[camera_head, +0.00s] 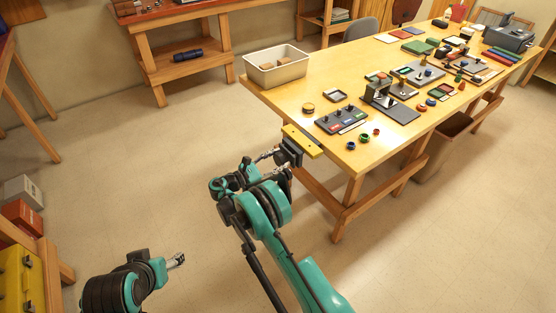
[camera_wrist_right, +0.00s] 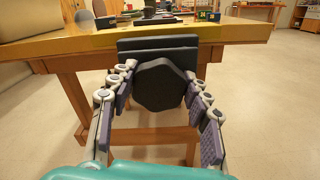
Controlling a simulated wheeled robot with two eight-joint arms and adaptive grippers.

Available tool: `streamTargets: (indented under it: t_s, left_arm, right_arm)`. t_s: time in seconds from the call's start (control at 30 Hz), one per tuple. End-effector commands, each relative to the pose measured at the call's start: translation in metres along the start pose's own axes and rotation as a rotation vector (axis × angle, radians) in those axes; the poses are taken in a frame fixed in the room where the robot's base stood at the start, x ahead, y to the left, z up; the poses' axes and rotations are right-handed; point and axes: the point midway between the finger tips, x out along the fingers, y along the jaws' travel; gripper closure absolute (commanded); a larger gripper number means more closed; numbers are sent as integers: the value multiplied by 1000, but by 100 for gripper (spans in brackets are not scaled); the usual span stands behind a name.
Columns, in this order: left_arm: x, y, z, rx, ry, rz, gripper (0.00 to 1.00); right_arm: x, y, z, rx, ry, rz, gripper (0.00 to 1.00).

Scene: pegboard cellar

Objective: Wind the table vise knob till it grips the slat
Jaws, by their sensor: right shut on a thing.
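The table vise (camera_head: 289,153) is dark grey and sits at the near edge of the wooden table. Its dark plates (camera_wrist_right: 158,45) show in the right wrist view behind the octagonal black knob (camera_wrist_right: 160,84). The yellow slat (camera_head: 302,141) lies along the table edge at the top of the vise; it is a yellow strip above the plates (camera_wrist_right: 100,42) in the wrist view. Whether the jaws touch it I cannot tell. My right gripper (camera_head: 276,155) is shut on the knob, one finger on each side. My left gripper (camera_head: 178,261) hangs over bare floor, away from the table; its opening is too small to read.
The table (camera_head: 285,100) carries a pale bin (camera_head: 276,72), a dark panel with knobs (camera_head: 342,119), small rings (camera_head: 364,138) and many fixtures further back. A yellow case (camera_head: 20,280) stands at the lower left. The floor between is clear.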

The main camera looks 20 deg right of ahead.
Motion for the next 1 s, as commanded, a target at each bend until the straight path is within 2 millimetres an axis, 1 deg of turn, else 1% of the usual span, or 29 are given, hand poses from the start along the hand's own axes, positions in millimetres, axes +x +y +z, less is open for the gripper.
streamTargets:
  t_s: [1.0]
  left_arm:
    - [0,0,0,0,0,0,37]
  right_arm:
    - [0,-5,-2,966,0,0,81]
